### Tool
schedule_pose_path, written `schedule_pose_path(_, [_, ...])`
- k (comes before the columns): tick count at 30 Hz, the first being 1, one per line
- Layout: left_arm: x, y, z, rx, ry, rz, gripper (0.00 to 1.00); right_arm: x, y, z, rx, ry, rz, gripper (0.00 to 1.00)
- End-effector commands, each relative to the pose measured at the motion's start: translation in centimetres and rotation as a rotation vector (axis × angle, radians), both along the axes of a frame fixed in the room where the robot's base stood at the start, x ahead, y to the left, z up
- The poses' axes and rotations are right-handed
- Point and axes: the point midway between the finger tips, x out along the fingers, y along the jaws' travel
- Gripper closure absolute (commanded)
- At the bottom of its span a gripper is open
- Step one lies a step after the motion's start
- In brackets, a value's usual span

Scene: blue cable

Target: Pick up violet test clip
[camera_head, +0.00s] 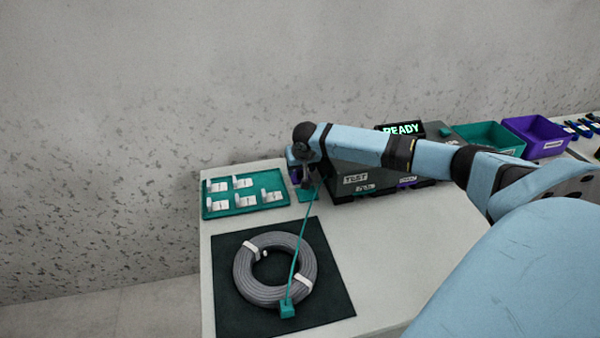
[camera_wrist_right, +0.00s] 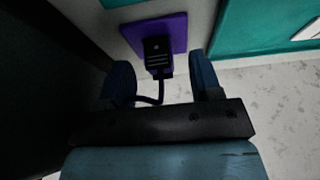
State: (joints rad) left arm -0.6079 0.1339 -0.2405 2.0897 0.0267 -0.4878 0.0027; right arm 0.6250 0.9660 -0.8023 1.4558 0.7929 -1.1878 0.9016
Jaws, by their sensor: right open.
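My right gripper (camera_head: 304,172) is at the left side of the grey tester box, pointing down. In the right wrist view it (camera_wrist_right: 162,82) is open, its two blue fingers apart. Beyond and between the fingertips is a dark blocky piece, apparently the violet test clip (camera_wrist_right: 157,54), lying at a violet pad (camera_wrist_right: 178,30). A dark lead curves from it toward the gripper. I cannot tell whether the fingers touch it. In the head view only a bit of violet (camera_head: 296,173) shows beside the gripper; the rest is hidden. My left gripper is not in view.
A grey cable coil (camera_head: 245,280) lies on a dark mat (camera_head: 335,300), with a teal clip (camera_head: 287,310) on a teal lead. A teal tray (camera_head: 240,210) holds white pieces. The tester (camera_head: 345,165) reads READY. Teal (camera_head: 490,138) and violet (camera_head: 535,135) bins stand right.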

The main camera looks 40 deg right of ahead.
Motion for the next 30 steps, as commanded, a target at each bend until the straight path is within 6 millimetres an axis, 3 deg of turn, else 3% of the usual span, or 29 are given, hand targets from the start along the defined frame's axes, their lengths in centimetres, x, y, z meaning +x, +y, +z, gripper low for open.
schedule_pose_path(3, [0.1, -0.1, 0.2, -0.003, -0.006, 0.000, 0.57, 0.4, -0.1, -1.0, 0.000, 0.000, 0.000, 0.42])
schedule_pose_path(10, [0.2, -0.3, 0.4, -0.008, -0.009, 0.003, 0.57, 0.4, -0.2, -1.1, 0.000, -0.001, 0.000, 0.42])
schedule_pose_path(17, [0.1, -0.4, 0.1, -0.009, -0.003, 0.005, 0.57, 0.4, -0.2, -1.1, 0.000, 0.000, 0.000, 0.92])
schedule_pose_path(26, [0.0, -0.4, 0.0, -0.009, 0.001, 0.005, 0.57, 0.4, -0.2, -0.9, 0.000, -0.001, 0.000, 0.93])
schedule_pose_path(30, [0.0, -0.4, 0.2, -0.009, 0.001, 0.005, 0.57, 0.4, -0.2, 0.4, 0.001, -0.003, 0.001, 0.93])
